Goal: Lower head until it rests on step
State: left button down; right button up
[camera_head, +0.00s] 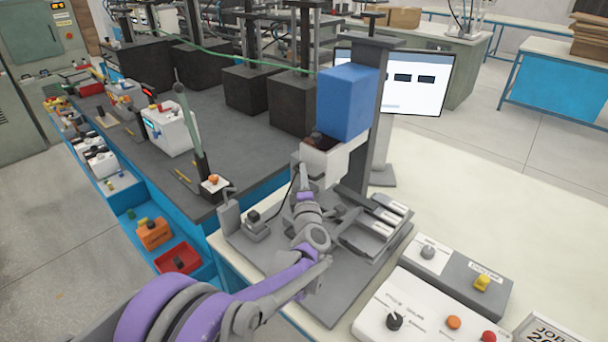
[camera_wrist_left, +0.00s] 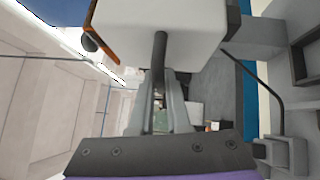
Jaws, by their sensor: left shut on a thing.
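The head is a blue box (camera_head: 345,100) with a white lower part (camera_head: 327,162), mounted on a dark upright column (camera_head: 372,140). It hangs above a grey base plate (camera_head: 325,308). Grey stepped blocks (camera_head: 382,222) with pale tops stand on the plate, right of my arm; which one is the step I cannot tell. A clear gap shows between the head and the plate. My left gripper (camera_head: 304,186) is at the head's lower left side. In the left wrist view, its fingers (camera_wrist_left: 160,115) are shut on a dark rod-like handle (camera_wrist_left: 160,60) in front of the white part (camera_wrist_left: 165,25).
A small grey box (camera_head: 257,222) with a cable sits on the plate's left. Control boxes (camera_head: 440,275) with knobs and buttons stand at the front right. A monitor (camera_head: 420,82) is behind the column. A dark-topped bench (camera_head: 235,150) lies at the left.

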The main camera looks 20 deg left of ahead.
dwell(0.8)
pick_arm(q)
notch_tip(320, 180, down, 6)
jog(key=b, duration=0.3)
jog(key=shift+s+d+r+b, duration=0.1)
jog(key=shift+r+b, duration=0.15)
jog(key=shift+b, duration=0.05)
pick_arm(e)
jog(key=f, duration=0.1)
jog(key=s+f, duration=0.1)
jog(key=f, duration=0.2)
jog(key=shift+s+d+f, duration=0.1)
jog(key=shift+s+f, duration=0.15)
jog(key=shift+f, duration=0.05)
pick_arm(q)
jog(key=c, duration=0.9)
grip_release()
pick_arm(e)
jog(key=shift+w, duration=0.1)
pick_arm(q)
jog(key=b+v, duration=0.1)
jog(key=v, duration=0.9)
jog(key=shift+s+d+f, duration=0.1)
jog(key=shift+s+d, duration=0.05)
jog(key=shift+s, duration=0.15)
pick_arm(e)
jog(key=shift+s+f, duration=0.2)
jog(key=shift+f, duration=0.6)
